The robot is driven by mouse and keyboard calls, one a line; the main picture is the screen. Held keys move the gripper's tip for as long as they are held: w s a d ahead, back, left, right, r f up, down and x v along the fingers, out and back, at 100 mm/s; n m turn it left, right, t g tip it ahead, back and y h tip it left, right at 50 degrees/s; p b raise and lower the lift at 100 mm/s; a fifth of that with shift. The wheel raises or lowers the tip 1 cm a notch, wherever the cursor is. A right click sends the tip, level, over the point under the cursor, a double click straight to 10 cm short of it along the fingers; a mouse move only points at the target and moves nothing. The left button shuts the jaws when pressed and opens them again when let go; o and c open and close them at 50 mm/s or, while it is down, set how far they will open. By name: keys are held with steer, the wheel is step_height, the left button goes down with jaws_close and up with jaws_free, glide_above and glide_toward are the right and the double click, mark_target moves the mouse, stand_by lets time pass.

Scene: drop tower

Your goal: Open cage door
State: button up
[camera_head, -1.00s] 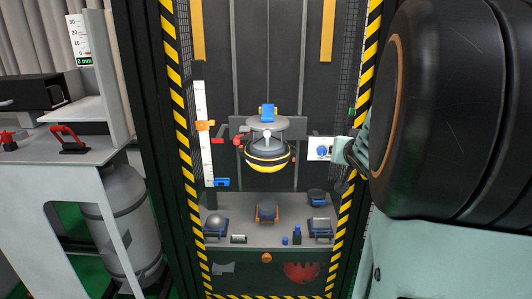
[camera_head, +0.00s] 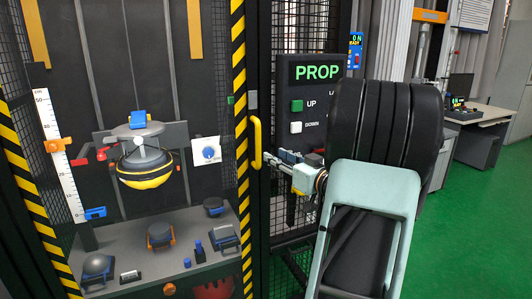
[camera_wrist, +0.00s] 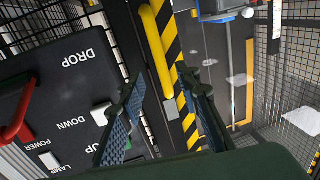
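The cage door (camera_head: 239,120) is a frame edged in yellow and black stripes, and it looks closed. Its yellow handle (camera_head: 256,142) is an upright bar on the right edge of the door. My gripper (camera_head: 277,157) is just right of the handle in the head view. In the wrist view, my gripper (camera_wrist: 157,82) is open, with its two blue-padded fingers apart. The yellow handle (camera_wrist: 157,50) lies ahead, lined up with the gap between the fingertips. I cannot tell whether the fingers touch it.
A black control panel (camera_head: 310,110) with UP and DOWN buttons stands right of the door, close to my arm. In the wrist view, the panel (camera_wrist: 60,90) is left of the fingers, with a red lever (camera_wrist: 20,110). Green floor (camera_head: 480,210) is clear at right.

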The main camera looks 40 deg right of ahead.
mark_target(260, 147)
steer(key=w, duration=1)
steer(key=shift+w+d+b, duration=0.3)
steer(key=shift+w+b, duration=0.05)
steer(key=shift+c, duration=0.3)
jaws_close()
